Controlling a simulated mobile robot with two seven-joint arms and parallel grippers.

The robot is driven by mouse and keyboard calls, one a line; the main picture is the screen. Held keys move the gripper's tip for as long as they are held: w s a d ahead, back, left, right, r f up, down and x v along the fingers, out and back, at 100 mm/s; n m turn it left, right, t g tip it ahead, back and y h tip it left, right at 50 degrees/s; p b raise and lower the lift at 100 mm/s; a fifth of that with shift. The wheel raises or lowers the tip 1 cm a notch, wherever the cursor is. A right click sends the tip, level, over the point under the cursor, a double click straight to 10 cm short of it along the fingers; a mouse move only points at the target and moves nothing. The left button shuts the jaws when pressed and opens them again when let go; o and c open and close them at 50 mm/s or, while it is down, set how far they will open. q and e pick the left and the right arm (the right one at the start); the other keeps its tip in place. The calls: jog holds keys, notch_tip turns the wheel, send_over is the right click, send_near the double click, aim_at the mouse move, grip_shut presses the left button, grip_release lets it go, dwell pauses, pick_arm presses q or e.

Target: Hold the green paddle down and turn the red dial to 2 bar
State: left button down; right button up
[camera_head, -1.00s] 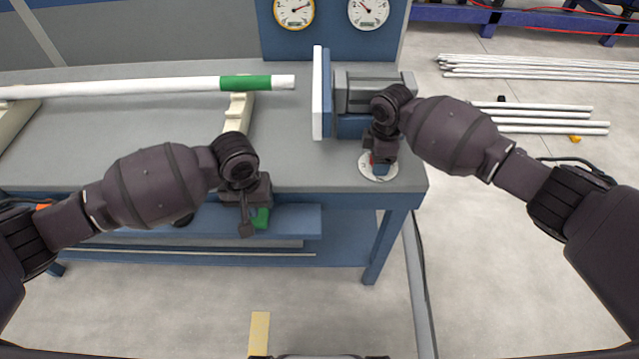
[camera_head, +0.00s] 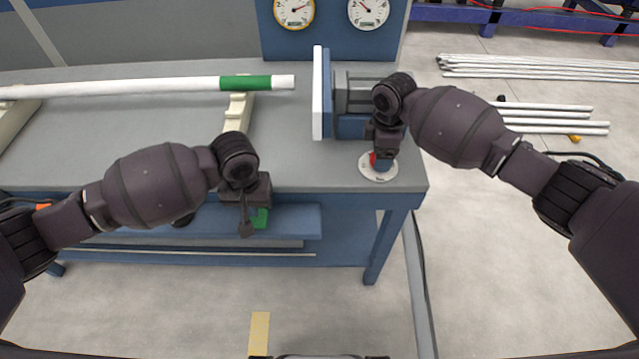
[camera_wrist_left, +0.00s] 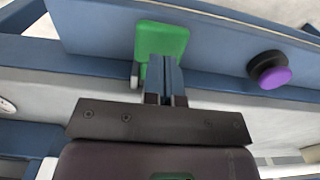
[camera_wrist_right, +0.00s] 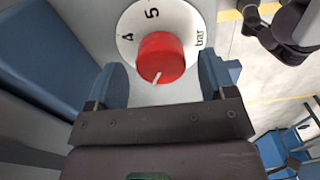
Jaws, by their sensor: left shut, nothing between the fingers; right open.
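The green paddle (camera_head: 261,217) is on the bench's front below the top edge; it also shows in the left wrist view (camera_wrist_left: 163,38). My left gripper (camera_head: 247,231) is shut and empty, its fingertips (camera_wrist_left: 163,62) overlapping the paddle's lower part; I cannot tell if they press on it. My right gripper (camera_wrist_right: 162,75) is open, with one finger on each side of the dial. In the head view the dial (camera_head: 373,158) is mostly hidden.
Two round gauges (camera_head: 294,12) (camera_head: 368,12) stand at the back. A white pipe with a green band (camera_head: 245,83) rests on cream supports, left of a blue-grey clamp unit (camera_head: 352,95). A purple-black knob (camera_wrist_left: 270,72) is right of the paddle. Several pipes lie on the floor.

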jog(key=shift+r, duration=0.7)
jog(key=m, duration=1.2)
jog(key=shift+m, duration=0.4)
jog(key=m, duration=0.4)
jog(key=shift+f, duration=0.15)
